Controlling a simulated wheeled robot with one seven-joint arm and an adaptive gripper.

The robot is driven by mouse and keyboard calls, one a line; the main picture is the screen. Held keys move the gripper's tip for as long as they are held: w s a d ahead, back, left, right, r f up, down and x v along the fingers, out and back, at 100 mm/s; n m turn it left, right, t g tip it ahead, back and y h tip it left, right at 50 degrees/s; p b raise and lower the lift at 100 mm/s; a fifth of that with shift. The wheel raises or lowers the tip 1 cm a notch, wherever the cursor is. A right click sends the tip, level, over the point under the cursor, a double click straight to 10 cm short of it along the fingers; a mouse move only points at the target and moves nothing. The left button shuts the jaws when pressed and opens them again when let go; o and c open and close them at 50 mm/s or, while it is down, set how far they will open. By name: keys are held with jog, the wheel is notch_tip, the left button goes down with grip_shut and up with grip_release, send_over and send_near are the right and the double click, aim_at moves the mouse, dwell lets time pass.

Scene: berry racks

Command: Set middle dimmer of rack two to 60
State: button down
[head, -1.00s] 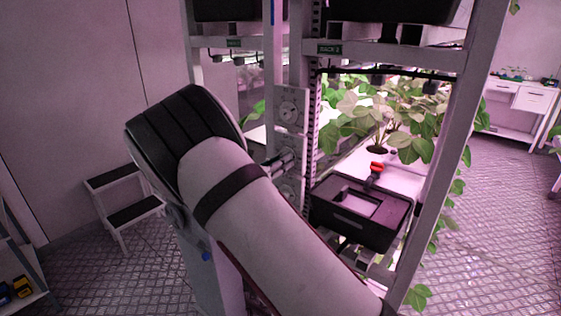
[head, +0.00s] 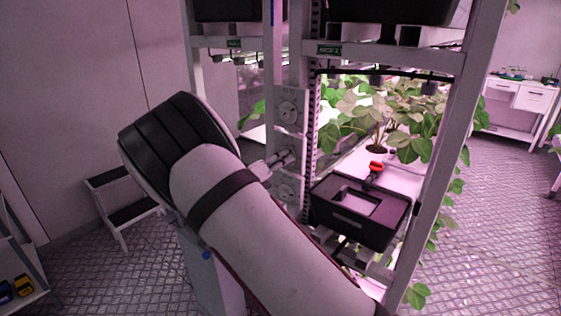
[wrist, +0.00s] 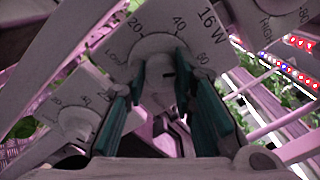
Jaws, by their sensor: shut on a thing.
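Rack two, marked by a green label (head: 329,50), carries a column of dimmers on its upright. The upper dimmer (head: 288,112) is clear of my arm. My gripper (head: 284,158) is at the middle dimmer, with the lower dimmer (head: 287,190) just below. In the wrist view, teal finger pads of my gripper (wrist: 157,80) lie on both sides of the middle dimmer's knob (wrist: 159,70) and are shut on it. Its plate (wrist: 130,50) reads 20, 40, 60 and 16W. The knob's exact setting cannot be read. A neighbouring dimmer (wrist: 77,124) shows at left.
A black box (head: 362,222) with a red-handled thing (head: 376,167) on it stands right of the dimmers. Leafy plants (head: 385,115) fill the rack behind. A step stool (head: 120,210) stands at left. The floor at right is open.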

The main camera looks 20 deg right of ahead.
jog(key=shift+f+n, duration=0.1)
jog(key=shift+n, duration=0.2)
jog(key=c, duration=1.3)
grip_release()
jog(key=v, duration=1.2)
